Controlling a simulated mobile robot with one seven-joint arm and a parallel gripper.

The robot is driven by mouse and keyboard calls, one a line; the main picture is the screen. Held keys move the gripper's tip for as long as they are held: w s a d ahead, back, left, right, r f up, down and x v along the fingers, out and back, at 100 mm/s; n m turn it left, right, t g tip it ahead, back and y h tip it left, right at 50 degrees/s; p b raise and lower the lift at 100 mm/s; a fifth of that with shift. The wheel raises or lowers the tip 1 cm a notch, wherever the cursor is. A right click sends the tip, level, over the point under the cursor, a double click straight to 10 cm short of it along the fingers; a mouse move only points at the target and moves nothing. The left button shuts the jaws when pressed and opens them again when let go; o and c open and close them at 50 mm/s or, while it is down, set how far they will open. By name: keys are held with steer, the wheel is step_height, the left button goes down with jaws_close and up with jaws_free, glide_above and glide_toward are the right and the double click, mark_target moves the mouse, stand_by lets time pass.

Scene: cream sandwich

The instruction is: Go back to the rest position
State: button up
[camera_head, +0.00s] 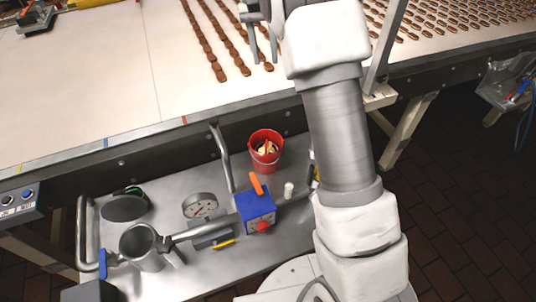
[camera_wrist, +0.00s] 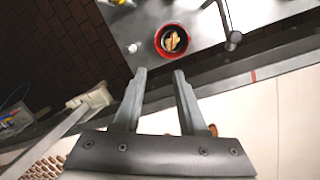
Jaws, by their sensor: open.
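My gripper (camera_head: 264,58) is at the top of the head view, above the white conveyor belt (camera_head: 110,70) with its rows of brown cookies (camera_head: 214,60). Its two fingers are apart with nothing between them. In the wrist view, my gripper (camera_wrist: 160,73) also shows open and empty, its fingertips pointing towards the belt's edge and the red bucket (camera_wrist: 160,47). The red bucket (camera_head: 266,168) stands on the metal shelf below the belt, with light and brown pieces inside. My arm is stretched over the belt's edge and hides part of it.
The metal shelf (camera_head: 215,268) holds a pressure gauge (camera_head: 200,205), a blue box with an orange handle (camera_head: 256,212), a metal cup (camera_head: 145,248) and bent pipes (camera_head: 222,155). A metal post (camera_head: 388,45) stands right of my arm. Brick-patterned floor (camera_head: 450,200) is at the right.

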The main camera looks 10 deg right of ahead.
stand_by(0.4)
steer(key=s+d+r+n+t+y, duration=0.15)
steer(key=s+r, duration=0.25)
steer(key=s, duration=0.4)
steer(key=s+d+r+t, duration=0.1)
steer(key=s+r+t, duration=0.1)
steer(key=s+r, duration=0.4)
steer(key=s+f+n+t, duration=0.1)
steer(key=s+f+t, duration=0.1)
steer(key=s, duration=0.7)
steer(key=s+f+n+t, duration=0.1)
steer(key=s+f, duration=0.3)
steer(key=s, duration=0.5)
steer(key=shift+a+f+t, duration=0.2)
steer(key=shift+a+t, duration=0.05)
steer(key=shift+t, duration=0.1)
